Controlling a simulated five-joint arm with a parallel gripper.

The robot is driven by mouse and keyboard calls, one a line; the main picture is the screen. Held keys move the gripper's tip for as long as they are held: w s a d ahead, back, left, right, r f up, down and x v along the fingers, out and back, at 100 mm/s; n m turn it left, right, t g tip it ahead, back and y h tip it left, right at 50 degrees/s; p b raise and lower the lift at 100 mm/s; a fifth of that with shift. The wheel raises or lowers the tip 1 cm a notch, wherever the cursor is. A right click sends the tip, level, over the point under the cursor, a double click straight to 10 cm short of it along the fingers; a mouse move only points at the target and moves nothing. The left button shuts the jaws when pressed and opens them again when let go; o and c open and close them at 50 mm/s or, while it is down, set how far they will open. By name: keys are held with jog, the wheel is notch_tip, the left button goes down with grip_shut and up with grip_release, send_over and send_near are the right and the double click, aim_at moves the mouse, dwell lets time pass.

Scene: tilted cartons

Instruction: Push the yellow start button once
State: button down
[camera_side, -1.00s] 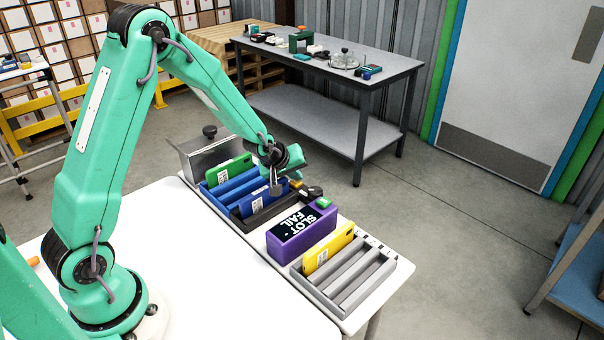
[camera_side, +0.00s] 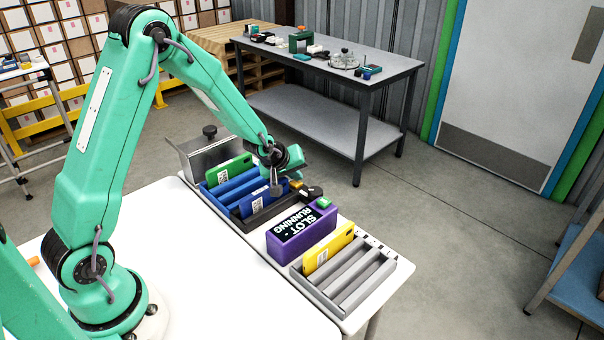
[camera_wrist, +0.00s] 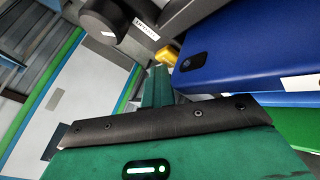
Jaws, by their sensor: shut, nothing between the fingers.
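A small yellow button (camera_side: 297,184) shows beside a black knob, just right of my gripper (camera_side: 277,189) in the side view. In the wrist view the yellow button (camera_wrist: 168,55) lies just past the tips of my gripper (camera_wrist: 158,72), partly hidden behind it. My gripper is shut and empty, pointing down over the black slotted holder. I cannot tell whether the tips touch the button.
A blue phone-like piece (camera_side: 257,202) stands close to my gripper, and also fills the upper right of the wrist view (camera_wrist: 240,55). A green one (camera_side: 230,170) stands in the blue rack. A yellow one (camera_side: 328,250) stands in the grey rack (camera_side: 352,291), whose other slots look empty.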

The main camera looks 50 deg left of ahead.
aim_at(294, 184)
jog(key=shift+s+d+f, duration=0.1)
jog(key=shift+s+f, duration=0.3)
jog(key=shift+s, duration=0.05)
jog(key=shift+r, duration=1)
jog(key=shift+r, duration=2.45)
